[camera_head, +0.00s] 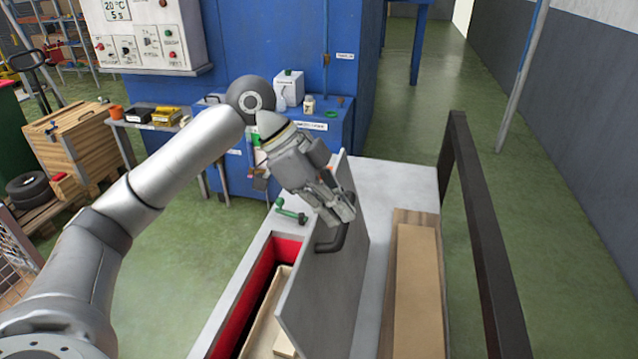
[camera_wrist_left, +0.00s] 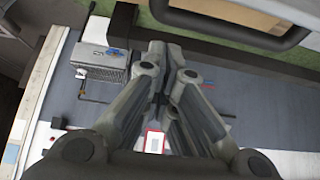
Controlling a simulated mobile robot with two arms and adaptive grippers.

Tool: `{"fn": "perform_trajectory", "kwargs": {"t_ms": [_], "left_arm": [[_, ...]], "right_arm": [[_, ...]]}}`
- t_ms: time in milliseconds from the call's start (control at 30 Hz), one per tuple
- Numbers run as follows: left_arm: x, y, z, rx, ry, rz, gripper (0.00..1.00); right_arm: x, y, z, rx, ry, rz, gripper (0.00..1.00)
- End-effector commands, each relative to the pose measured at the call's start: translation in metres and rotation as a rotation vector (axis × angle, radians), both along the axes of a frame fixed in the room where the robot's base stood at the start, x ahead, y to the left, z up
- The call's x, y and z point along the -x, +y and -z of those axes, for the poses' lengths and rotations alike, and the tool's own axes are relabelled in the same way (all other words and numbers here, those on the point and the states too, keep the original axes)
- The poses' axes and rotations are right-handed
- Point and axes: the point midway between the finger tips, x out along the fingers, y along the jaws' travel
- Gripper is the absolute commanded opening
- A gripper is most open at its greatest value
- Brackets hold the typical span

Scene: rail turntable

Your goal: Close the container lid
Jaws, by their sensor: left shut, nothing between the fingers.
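The container (camera_head: 225,318) is a pale box with a red-lined opening, low in the middle of the head view. Its grey lid (camera_head: 325,300) stands steeply raised along the right side of the opening, so the container is open. A dark bar handle (camera_head: 340,240) is on the lid near its far upper part. My left gripper (camera_head: 342,214) is shut and empty at the lid's top edge, close to the handle. I cannot tell if it touches. In the left wrist view the shut fingers (camera_wrist_left: 160,85) point away below a dark handle (camera_wrist_left: 232,35). My right gripper is not in view.
A green lever (camera_head: 290,212) is on the container's far rim. A tan board (camera_head: 417,285) lies right of the lid, beside a dark rail (camera_head: 480,245). A blue machine (camera_head: 290,60) with a bench stands behind. Wooden crates (camera_head: 75,145) are at left. Green floor (camera_head: 455,100) is free at the back right.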

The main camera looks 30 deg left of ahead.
Motion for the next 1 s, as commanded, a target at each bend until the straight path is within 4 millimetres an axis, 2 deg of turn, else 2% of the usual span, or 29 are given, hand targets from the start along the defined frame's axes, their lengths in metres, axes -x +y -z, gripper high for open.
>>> {"fn": "perform_trajectory", "kwargs": {"t_ms": [100,200,400,1000], "left_arm": [[-0.003,-0.015,0.019,0.001,0.004,0.002,0.0],[0.001,0.004,0.022,-0.003,0.004,-0.006,0.0],[0.005,0.021,0.028,-0.001,0.002,-0.004,0.0],[0.005,0.023,0.032,0.01,-0.003,-0.001,0.0]], "right_arm": [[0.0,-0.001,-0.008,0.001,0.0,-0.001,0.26],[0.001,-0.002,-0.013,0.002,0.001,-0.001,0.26],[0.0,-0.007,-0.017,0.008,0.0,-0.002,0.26],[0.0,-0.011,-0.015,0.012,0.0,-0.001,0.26]]}}
